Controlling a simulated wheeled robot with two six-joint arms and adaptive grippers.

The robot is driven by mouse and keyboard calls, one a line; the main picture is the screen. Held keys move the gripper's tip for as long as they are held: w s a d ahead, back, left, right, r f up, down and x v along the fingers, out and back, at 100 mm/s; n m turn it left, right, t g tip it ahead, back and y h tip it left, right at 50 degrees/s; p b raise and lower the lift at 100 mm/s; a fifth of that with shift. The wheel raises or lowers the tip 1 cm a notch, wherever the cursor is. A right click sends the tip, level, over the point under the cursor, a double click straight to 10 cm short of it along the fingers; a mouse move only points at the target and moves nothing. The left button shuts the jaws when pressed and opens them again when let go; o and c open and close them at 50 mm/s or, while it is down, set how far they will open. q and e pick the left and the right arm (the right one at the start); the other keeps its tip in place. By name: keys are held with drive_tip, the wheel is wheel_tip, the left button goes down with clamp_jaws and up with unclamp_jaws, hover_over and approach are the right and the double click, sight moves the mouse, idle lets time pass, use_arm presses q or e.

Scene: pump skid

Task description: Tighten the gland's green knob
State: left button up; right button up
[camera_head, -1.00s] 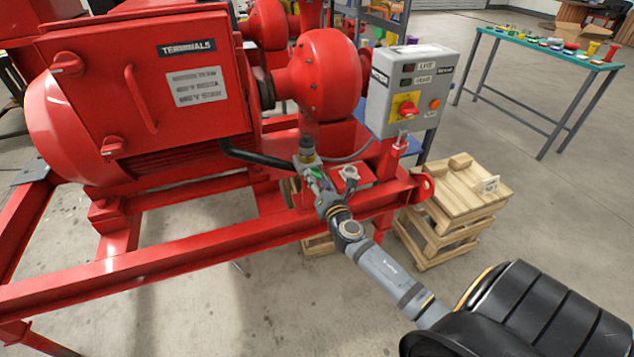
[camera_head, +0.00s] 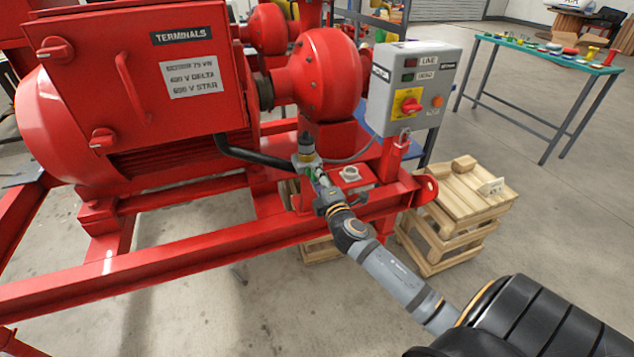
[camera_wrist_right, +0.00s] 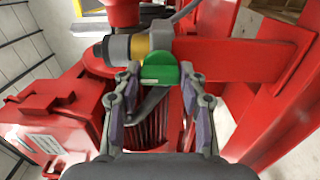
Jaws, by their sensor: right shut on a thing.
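The green knob (camera_wrist_right: 160,72) of the gland shows in the right wrist view, between the tips of my right gripper (camera_wrist_right: 160,80). The gripper's fingers are closed on the knob's two sides. Behind the knob is the gland's grey body with a yellow-brown band (camera_wrist_right: 139,46). In the head view my right gripper (camera_head: 318,181) reaches the gland (camera_head: 306,155) on the red skid beside the pump, and the knob is mostly hidden there by the fingers. A black cable runs from the gland toward the motor. My left gripper is in neither view.
The motor's red terminal box (camera_head: 140,80) stands to the left and the red pump casing (camera_head: 322,75) behind. A grey control box (camera_head: 410,88) with a red-and-yellow switch stands to the right. A red frame rail (camera_head: 150,257) runs in front. Wooden crates (camera_head: 465,200) stand beyond the skid.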

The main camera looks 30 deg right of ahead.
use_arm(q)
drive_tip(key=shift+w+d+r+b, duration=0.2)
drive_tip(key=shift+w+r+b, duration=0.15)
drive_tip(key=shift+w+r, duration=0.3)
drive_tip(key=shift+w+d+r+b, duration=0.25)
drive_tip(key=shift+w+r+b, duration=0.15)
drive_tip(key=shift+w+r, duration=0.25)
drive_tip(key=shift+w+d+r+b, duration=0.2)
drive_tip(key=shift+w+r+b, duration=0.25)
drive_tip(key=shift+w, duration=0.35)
use_arm(e)
drive_tip(key=shift+f+m, duration=0.15)
drive_tip(key=shift+m, duration=2.85)
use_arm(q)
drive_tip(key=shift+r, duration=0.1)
use_arm(e)
drive_tip(key=o, duration=1.1)
drive_tip(key=shift+o, duration=0.2)
drive_tip(key=v, duration=1.2)
